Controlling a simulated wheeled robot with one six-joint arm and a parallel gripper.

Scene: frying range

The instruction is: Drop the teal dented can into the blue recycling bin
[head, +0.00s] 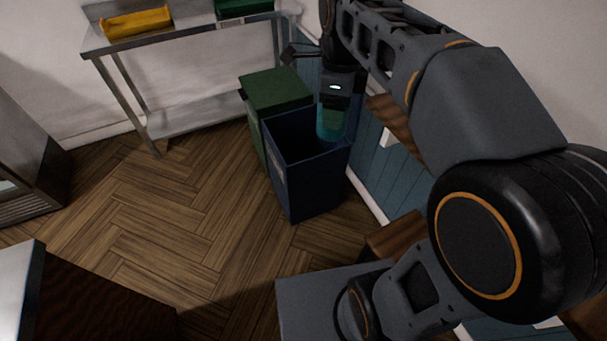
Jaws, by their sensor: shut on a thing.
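The teal can (331,121) is held upright under my gripper (333,102), which is shut on it. Its dent cannot be made out from here. The can shows over the right part of the open blue recycling bin (309,185), in front of the bin's right rear rim in the picture. I cannot tell how far its lower end is above or inside the opening. The bin stands on the wooden floor, and its inside is dark, so its contents are hidden.
A green lidded bin (275,92) stands right behind the blue bin. A steel table (190,38) with a yellow tray (136,23) and a green tray (243,7) is at the back left. The blue-panelled wall is close on the right. The floor (170,215) to the left is clear.

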